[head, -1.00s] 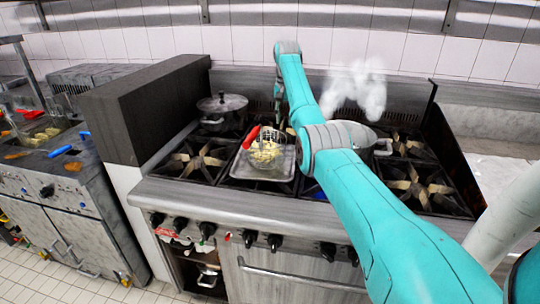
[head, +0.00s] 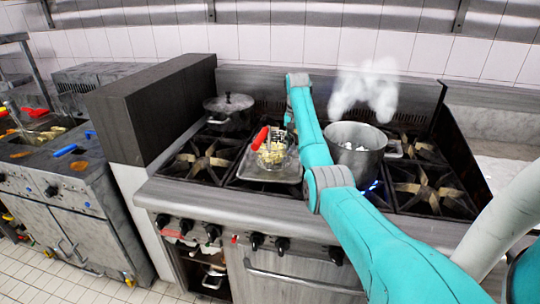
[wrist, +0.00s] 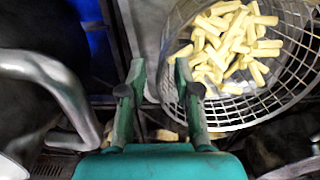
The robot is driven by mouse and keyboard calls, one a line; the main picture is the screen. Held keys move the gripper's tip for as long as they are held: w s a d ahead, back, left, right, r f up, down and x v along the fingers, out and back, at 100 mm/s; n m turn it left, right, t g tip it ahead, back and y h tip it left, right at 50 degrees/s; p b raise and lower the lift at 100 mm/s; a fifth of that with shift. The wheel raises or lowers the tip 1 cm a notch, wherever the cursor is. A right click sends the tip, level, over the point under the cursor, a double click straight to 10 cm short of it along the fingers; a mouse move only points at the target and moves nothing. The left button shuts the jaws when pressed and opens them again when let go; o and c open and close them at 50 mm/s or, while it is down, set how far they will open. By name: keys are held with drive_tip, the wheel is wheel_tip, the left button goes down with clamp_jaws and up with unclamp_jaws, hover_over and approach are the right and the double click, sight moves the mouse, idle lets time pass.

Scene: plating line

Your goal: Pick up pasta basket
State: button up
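The pasta basket (head: 277,150) is a wire mesh basket with a red handle (head: 261,138). It holds pale tube pasta and stands on a metal tray (head: 257,172) on the stove, left of my arm. In the wrist view the basket (wrist: 262,98) fills the upper right, with the pasta inside. My gripper (wrist: 160,75) is open, its two fingers apart, with the right finger overlapping the basket's left rim in the picture. I cannot tell whether it touches. The red handle is not seen in the wrist view. My gripper is not clearly seen in the head view.
A steaming open pot (head: 357,152) stands right of my arm on the stove. A lidded pot (head: 228,110) stands at the back left. A dark block (head: 150,105) borders the stove's left side. The front left burner (head: 204,162) is clear.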

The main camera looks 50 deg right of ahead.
drive_tip(key=shift+f, duration=0.35)
drive_tip(key=shift+c, duration=0.2)
clamp_jaws()
